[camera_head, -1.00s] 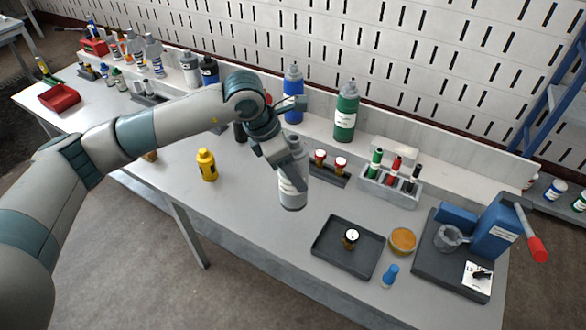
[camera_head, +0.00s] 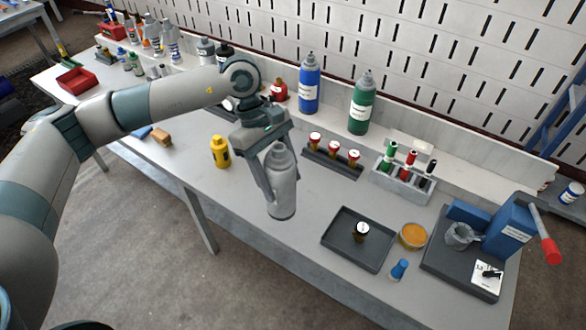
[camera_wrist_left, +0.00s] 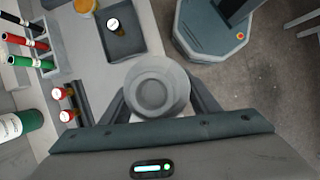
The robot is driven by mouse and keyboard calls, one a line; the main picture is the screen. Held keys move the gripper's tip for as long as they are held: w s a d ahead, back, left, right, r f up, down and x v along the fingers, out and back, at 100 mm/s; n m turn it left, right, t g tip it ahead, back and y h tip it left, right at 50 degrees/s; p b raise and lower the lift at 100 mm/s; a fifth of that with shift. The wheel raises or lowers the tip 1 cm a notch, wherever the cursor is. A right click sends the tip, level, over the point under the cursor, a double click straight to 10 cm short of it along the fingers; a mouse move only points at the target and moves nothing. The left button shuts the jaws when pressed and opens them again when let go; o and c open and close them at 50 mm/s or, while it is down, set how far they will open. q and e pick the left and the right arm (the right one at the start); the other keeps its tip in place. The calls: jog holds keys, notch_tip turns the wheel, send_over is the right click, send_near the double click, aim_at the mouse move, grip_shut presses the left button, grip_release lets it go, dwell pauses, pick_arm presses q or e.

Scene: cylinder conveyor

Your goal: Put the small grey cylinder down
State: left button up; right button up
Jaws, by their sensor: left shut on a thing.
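The small grey cylinder (camera_head: 282,188) is a bottle-shaped grey can with a narrowed top. It is upright over the front part of the bench. My left gripper (camera_head: 277,180) is shut on it, with the fingers along its sides. In the left wrist view the cylinder (camera_wrist_left: 153,88) shows from above as a round grey top between the fingers. I cannot tell whether its base touches the bench (camera_head: 240,192). My right gripper is not in view.
A dark tray (camera_head: 335,257) with a small vial lies to the right. Behind stand a rack of red-capped vials (camera_head: 333,165), a blue bottle (camera_head: 309,85) and a green bottle (camera_head: 361,105). A yellow bottle (camera_head: 220,153) stands left. Bench surface around the cylinder is clear.

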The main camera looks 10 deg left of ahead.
pick_arm(q)
jog(key=s+a+r+m+g+y, duration=0.2)
jog(key=s+a+m+y, duration=0.2)
jog(key=m, duration=0.8)
jog(key=shift+s+a+r, duration=0.15)
jog(key=shift+s+a, duration=0.9)
jog(key=shift+s, duration=0.5)
